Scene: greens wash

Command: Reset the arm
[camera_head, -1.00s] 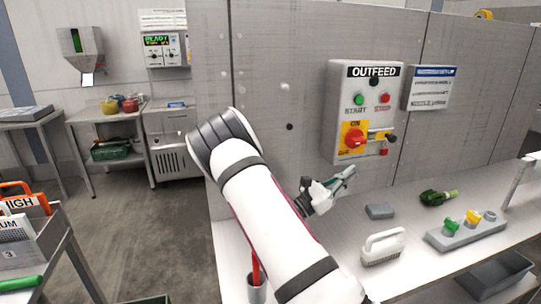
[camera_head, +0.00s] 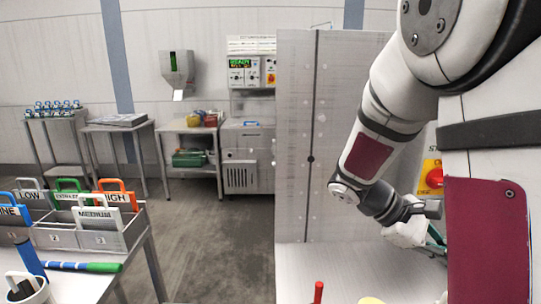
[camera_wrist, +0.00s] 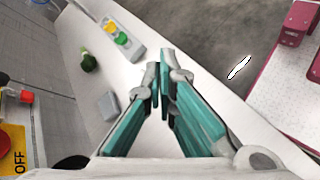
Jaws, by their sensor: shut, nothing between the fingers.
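My gripper (camera_wrist: 161,88) shows in the wrist view with its teal-sided fingers together and nothing between them. It hangs over the pale worktop (camera_wrist: 75,40). In the head view my white arm reaches down on the right, and the gripper (camera_head: 436,238) is mostly hidden behind an arm link at the right.
In the wrist view a grey block with yellow and green pegs (camera_wrist: 121,37), a dark green item (camera_wrist: 88,60) and a grey block (camera_wrist: 109,103) lie on the worktop. The head view shows a rack of labelled plates (camera_head: 90,235) at left and open floor (camera_head: 215,240).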

